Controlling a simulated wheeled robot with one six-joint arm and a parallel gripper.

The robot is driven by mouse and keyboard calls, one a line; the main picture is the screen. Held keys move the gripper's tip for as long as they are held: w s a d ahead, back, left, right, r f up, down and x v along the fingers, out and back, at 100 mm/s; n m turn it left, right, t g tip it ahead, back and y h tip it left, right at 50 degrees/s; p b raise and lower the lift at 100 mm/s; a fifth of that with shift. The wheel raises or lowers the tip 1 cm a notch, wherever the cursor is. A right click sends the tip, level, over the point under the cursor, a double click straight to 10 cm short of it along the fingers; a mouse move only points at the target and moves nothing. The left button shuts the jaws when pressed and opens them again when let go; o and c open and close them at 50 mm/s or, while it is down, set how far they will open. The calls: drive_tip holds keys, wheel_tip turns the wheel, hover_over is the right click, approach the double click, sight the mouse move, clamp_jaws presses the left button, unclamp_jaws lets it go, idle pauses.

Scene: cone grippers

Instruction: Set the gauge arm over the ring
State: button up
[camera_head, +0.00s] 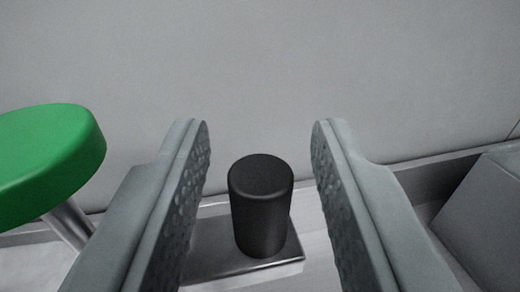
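My gripper (260,128) is open, with its two grey fingers and their dimpled inner pads reaching forward from the bottom of the view. A black upright cylinder (260,210) shows between the fingers. I see clear gaps on both sides of it and no contact. It stands on a dark flat plate (285,256). I cannot tell whether the cylinder belongs to the gauge arm. No ring is recognisable in this view.
A green rounded disc (50,150) on a metal post (68,224) stands at the left, beside the left finger. A grey block (492,215) is at the right edge. A plain grey wall (260,70) fills the background.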

clamp_jaws()
drive_tip(key=shift+s, duration=0.15)
drive_tip(key=s+a+m+g+h, duration=0.1)
drive_tip(key=s+m+g+h, duration=0.3)
drive_tip(key=s+m+h, duration=0.3)
drive_tip(key=shift+s+a+h, duration=0.25)
drive_tip(key=shift+s+h, duration=1.6)
drive_tip(key=shift+h, duration=0.05)
drive_tip(key=shift+m, duration=0.3)
unclamp_jaws()
drive_tip(key=shift+s+a, duration=0.1)
drive_tip(key=shift+s, duration=0.05)
